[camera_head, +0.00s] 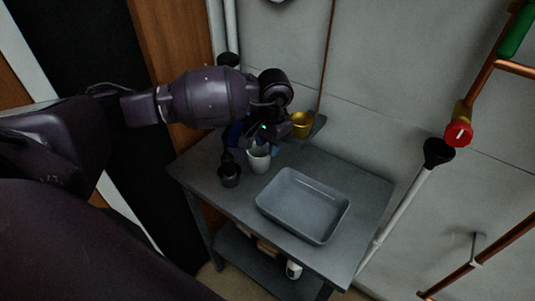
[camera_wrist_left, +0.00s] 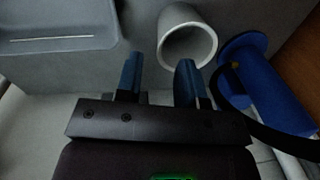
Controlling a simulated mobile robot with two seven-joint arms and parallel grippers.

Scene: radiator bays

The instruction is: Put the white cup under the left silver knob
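The white cup (camera_head: 258,162) stands upright on the grey table, beside a grey tray. It also shows in the left wrist view (camera_wrist_left: 166,27), with its round opening just beyond my fingertips. My left gripper (camera_head: 264,139) is above and close to the cup in the head view. In the left wrist view its two blue fingers (camera_wrist_left: 158,78) are apart with nothing between them. I cannot tell whether a finger touches the cup. My right gripper is not in view. I cannot make out a silver knob in either view.
The grey tray (camera_head: 329,229) is empty and takes up the table's right part. A yellow cup (camera_head: 301,121) is behind. A blue object (camera_wrist_left: 270,90) is close to my gripper. A red valve knob (camera_head: 458,134) is on the wall pipes.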

